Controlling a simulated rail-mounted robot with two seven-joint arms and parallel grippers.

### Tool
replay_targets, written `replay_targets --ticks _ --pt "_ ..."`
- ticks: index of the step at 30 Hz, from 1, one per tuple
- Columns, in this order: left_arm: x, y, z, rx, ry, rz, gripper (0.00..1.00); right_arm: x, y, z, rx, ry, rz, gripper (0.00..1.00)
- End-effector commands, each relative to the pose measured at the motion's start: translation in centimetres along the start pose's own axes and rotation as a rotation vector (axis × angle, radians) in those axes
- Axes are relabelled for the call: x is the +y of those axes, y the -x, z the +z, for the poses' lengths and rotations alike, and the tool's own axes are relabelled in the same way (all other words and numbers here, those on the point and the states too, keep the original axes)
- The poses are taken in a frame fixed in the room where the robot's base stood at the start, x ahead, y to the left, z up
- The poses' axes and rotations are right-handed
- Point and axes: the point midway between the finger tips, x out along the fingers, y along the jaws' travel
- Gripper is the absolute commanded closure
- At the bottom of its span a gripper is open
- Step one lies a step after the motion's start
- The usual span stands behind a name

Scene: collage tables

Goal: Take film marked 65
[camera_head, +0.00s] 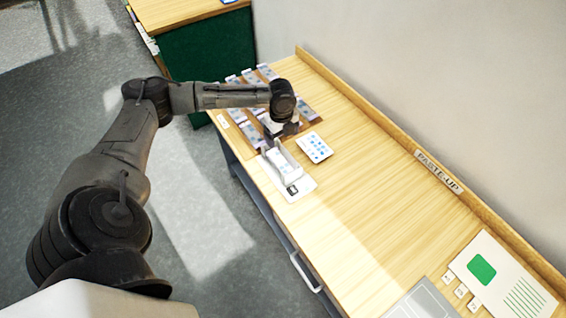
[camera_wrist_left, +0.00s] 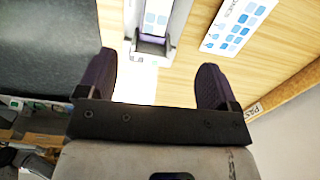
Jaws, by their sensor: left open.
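Several film strips (camera_head: 247,126) with grey and bluish frames lie in rows on a brown area at the table's far end. Their numbers are too small to read, so I cannot tell which is marked 65. My left gripper (camera_head: 281,134) hangs at the near edge of these rows, partly hiding them. In the left wrist view, its two dark fingers (camera_wrist_left: 157,82) are apart with nothing held between them. A pale holder (camera_head: 292,171) with raised walls stands just in front of the gripper; in the wrist view the holder (camera_wrist_left: 152,48) contains a strip with blue squares.
A white card with blue squares (camera_head: 315,147) lies right of the holder. A raised wooden ledge with a PASTE-UP sign (camera_head: 438,171) runs along the wall. A sheet with a green shape (camera_head: 497,280) lies at the near right. The table's middle is clear.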

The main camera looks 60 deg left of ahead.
Motion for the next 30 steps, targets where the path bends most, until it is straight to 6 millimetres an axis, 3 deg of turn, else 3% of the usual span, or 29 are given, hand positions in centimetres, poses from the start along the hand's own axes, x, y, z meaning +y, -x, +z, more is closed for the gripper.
replay_targets --ticks 15,24,30 --pt "0.0 -7.4 0.0 0.0 -0.029 0.002 0.15 0.0 -0.9 0.3 -0.001 0.001 0.001 1.0" --pt "0.1 -9.0 0.0 -0.002 -0.029 0.001 0.15 -0.1 -1.0 0.3 0.0 -0.004 -0.003 1.0" --pt "0.3 -11.6 0.1 0.0 -0.03 0.002 0.15 -0.2 -1.3 0.4 0.0 -0.006 -0.005 1.0"
